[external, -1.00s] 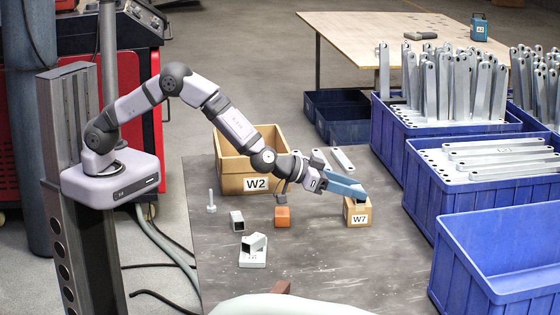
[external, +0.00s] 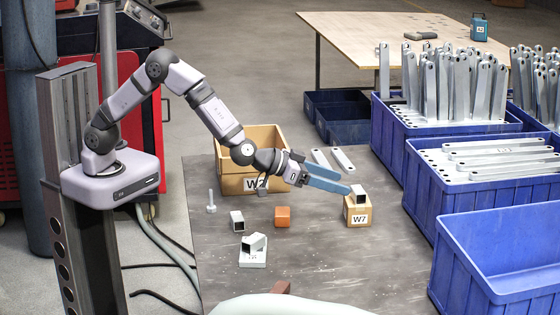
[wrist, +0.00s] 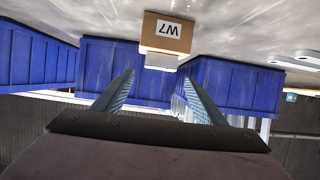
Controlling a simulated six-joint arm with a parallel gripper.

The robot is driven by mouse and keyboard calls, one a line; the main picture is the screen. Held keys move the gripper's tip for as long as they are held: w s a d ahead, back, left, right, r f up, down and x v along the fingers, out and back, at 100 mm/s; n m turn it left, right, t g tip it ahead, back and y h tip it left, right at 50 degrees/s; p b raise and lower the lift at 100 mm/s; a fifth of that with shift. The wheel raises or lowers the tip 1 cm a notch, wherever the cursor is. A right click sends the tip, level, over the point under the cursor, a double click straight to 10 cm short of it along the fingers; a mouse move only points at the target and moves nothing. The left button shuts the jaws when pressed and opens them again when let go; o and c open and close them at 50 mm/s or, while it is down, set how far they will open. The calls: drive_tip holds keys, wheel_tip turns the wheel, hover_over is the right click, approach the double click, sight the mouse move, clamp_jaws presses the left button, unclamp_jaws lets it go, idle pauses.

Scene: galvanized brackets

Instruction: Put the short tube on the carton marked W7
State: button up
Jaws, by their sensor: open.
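The carton marked W7 (external: 358,214) stands on the grey work table and also shows upside down in the wrist view (wrist: 152,37). A short grey square tube (external: 360,195) rests on top of it, its dark open end showing; the wrist view shows it as a pale block (wrist: 161,62) against the carton. My gripper (external: 346,189) is open just to the left of the tube, with its blue fingers pointing at it. In the wrist view the open fingers (wrist: 158,78) have the tube ahead between them, apart from it and with nothing held.
A larger carton marked W2 (external: 238,185) stands behind my wrist. A tube (external: 237,222), an orange block (external: 282,216), an upright bolt (external: 211,203) and another tube (external: 255,241) on a white block (external: 253,259) are on the table. Blue bins (external: 490,250) line the right.

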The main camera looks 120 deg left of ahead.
drive_tip(key=v, duration=0.6)
drive_tip(key=shift+s+d, duration=0.2)
drive_tip(key=shift+r, duration=0.1)
